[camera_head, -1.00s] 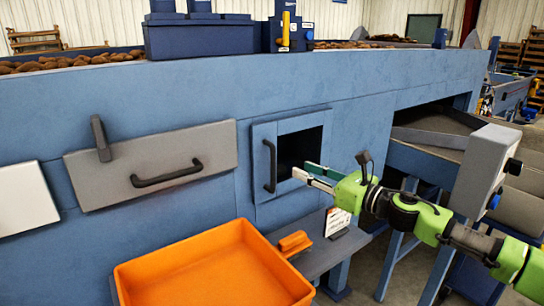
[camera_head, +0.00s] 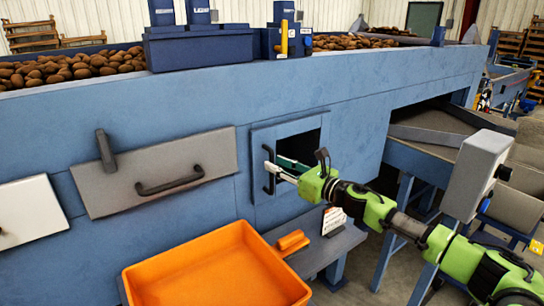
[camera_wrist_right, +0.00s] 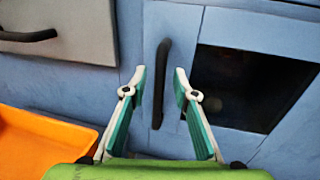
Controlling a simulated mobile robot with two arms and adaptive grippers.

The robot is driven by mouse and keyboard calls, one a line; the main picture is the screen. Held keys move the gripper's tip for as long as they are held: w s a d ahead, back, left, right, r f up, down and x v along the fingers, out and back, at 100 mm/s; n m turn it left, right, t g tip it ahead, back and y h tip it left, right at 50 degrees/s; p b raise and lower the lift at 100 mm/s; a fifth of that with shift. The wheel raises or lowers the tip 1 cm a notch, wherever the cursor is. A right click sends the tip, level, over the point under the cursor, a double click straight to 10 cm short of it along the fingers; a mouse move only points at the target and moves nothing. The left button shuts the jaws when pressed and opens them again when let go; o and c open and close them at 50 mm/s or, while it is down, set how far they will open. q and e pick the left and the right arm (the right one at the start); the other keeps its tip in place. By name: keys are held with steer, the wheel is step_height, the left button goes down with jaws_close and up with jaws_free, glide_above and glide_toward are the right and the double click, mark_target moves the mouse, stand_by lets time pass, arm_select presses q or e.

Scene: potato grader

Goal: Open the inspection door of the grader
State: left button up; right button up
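The blue inspection door (camera_head: 262,134) is set in the grader's side wall (camera_head: 180,100). It has a dark square window on its right and an upright black handle (camera_head: 269,176) on its left; it looks flush with the wall. In the right wrist view the handle (camera_wrist_right: 161,85) stands between the two fingers of my right gripper (camera_wrist_right: 161,78), with a gap on each side. That gripper (camera_head: 276,169) is open, its tips at the handle in the head view. How deep the handle lies between the fingers is hard to tell. My left gripper is not in view.
A grey panel (camera_head: 215,152) with a black handle and a dark lever is left of the door. An orange tray (camera_head: 150,283) is below, beside a grey shelf (camera_head: 328,248) with an orange scoop (camera_head: 292,242). A grey box (camera_head: 478,175) stands at right.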

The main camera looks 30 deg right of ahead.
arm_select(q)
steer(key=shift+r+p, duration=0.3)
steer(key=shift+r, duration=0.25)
arm_select(e)
steer(key=shift+x, duration=1.4)
